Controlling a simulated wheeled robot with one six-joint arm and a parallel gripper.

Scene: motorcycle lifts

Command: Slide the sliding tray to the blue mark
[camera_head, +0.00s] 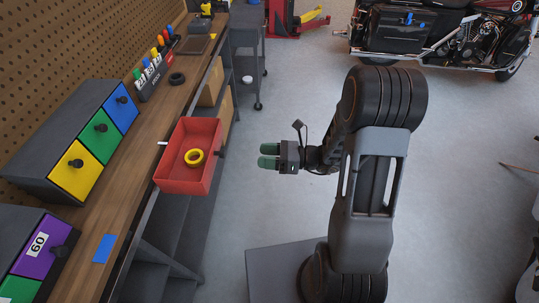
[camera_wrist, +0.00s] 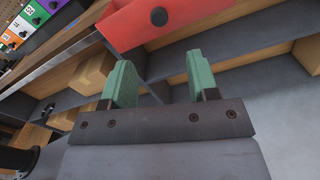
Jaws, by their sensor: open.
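The red sliding tray (camera_head: 206,170) sits along the front edge of the workbench, with a yellow ring (camera_head: 194,157) inside it. A dark knob on its front face (camera_wrist: 158,17) shows at the top of the wrist view. The blue mark (camera_head: 104,248) is a small blue patch on the bench top, nearer the bottom of the head view than the tray. My gripper (camera_head: 268,156) is open and empty, to the right of the tray and apart from it. Its two green fingers (camera_wrist: 161,78) also show in the wrist view, pointing toward the tray.
A dark cabinet with yellow, green and blue drawers (camera_head: 100,129) stands behind the tray on the bench. A purple drawer marked 60 (camera_head: 42,245) is at lower left. Shelves (camera_head: 172,240) lie below the bench edge. Clear floor is around my gripper.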

